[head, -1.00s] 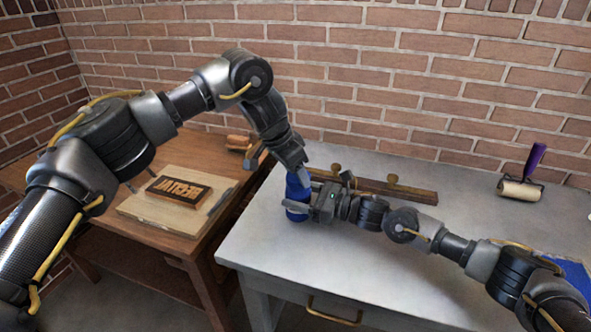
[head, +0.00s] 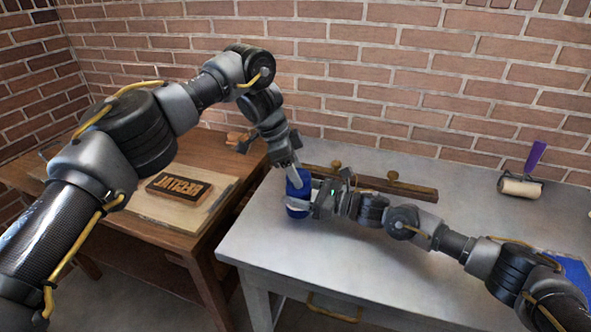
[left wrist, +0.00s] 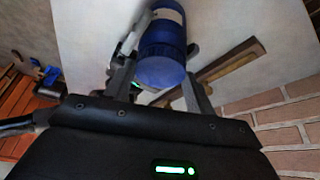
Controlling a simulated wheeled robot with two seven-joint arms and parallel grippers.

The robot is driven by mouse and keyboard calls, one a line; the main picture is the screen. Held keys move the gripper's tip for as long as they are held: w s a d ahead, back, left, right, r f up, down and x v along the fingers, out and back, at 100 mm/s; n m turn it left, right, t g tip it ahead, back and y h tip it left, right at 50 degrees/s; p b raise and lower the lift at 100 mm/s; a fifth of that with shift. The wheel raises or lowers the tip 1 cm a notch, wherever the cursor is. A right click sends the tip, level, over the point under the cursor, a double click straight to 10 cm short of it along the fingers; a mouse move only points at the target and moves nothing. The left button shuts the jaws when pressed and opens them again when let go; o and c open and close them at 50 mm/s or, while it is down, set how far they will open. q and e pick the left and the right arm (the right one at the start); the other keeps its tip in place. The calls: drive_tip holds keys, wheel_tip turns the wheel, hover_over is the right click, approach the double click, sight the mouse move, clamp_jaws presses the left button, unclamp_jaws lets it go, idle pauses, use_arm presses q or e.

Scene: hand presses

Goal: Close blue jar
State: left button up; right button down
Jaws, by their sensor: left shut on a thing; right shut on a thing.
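The blue jar (head: 297,208) stands upright near the left end of the grey table, with its blue lid (left wrist: 163,71) on top. A pale band shows around the jar in the left wrist view (left wrist: 168,14). My left gripper (head: 296,176) comes down from above and is shut on the lid; its fingers flank the lid in the left wrist view (left wrist: 160,88). My right gripper (head: 302,205) reaches in from the right, low down, and is shut on the jar body. The fingers hide part of the jar.
A wooden bar with brass knobs (head: 385,185) lies behind my right arm. A roller with a purple handle (head: 520,187) and a blue sheet (head: 573,272) are at right. A lettered block on a board (head: 179,189) sits on the wooden table at left. The grey table's front is clear.

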use_arm(q)
drive_tip(key=o, duration=0.9)
drive_tip(key=shift+o, duration=0.2)
drive_tip(key=shift+r, duration=2.3)
drive_tip(key=shift+c, duration=0.2)
